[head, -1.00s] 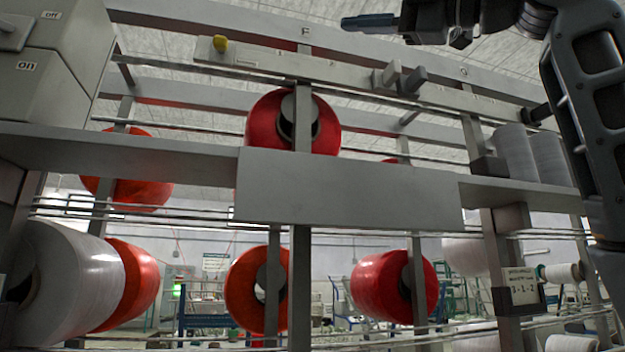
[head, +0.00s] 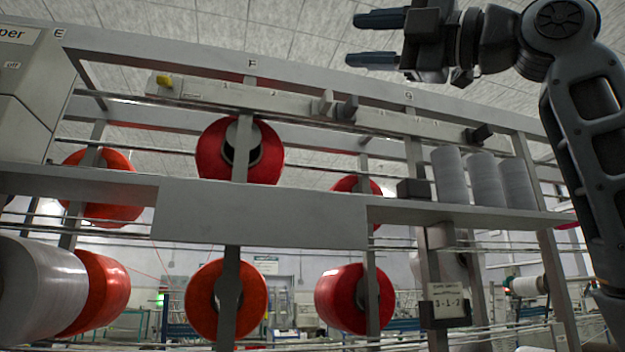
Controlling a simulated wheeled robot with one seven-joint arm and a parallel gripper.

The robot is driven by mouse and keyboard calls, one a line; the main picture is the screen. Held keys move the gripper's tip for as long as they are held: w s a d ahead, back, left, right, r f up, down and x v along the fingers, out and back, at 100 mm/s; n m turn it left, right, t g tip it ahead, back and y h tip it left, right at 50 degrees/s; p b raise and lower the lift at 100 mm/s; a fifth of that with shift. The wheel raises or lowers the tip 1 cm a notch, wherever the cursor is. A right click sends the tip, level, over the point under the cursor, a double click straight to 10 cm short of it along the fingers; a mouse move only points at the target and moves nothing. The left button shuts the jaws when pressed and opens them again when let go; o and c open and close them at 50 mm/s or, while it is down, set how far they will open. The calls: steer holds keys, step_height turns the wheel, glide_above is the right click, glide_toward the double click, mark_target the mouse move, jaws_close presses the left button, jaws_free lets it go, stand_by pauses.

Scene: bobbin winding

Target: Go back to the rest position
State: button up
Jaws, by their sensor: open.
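My gripper (head: 372,40) is at the top of the head view, right of centre. Its two dark fingers point left and stand apart, with nothing between them. It is held in front of the ceiling, above the top rail of the machine in the picture. My dark arm comes down from it along the right edge. The rest position itself is not marked by anything in view.
The winding machine's grey frame (head: 260,213) spans the view. Red bobbins (head: 240,165) and orange bobbins (head: 250,298) sit on it, with a large white bobbin (head: 40,290) at lower left. White spools (head: 450,175) stand on the shelf, near a label plate (head: 447,301). Room around my gripper looks clear.

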steer(key=w+d+f+m+t+h, duration=0.25)
steer(key=w+f+m, duration=0.2)
steer(key=f, duration=0.45)
steer(key=w+d+f+m+t+h, duration=0.1)
steer(key=w+d+f+m+t, duration=0.25)
steer(key=f, duration=0.55)
steer(key=w+f+m+t+h, duration=0.2)
steer(key=w+f+m, duration=0.3)
steer(key=f+m, duration=0.25)
steer(key=s+d+f+m+t+h, duration=0.15)
steer(key=f+m+h, duration=0.35)
steer(key=f, duration=0.9)
steer(key=s+d+f+m+t+h, duration=0.15)
steer(key=d+f+m+h, duration=0.35)
steer(key=f, duration=1)
steer(key=s+f+m+g+h, duration=0.35)
steer(key=s+f+m, duration=0.35)
steer(key=s+f, duration=1.35)
steer(key=s+d+f+m+g+h, duration=0.1)
steer(key=s+g, duration=0.1)
steer(key=s, duration=2.3)
steer(key=shift+m+g, duration=0.35)
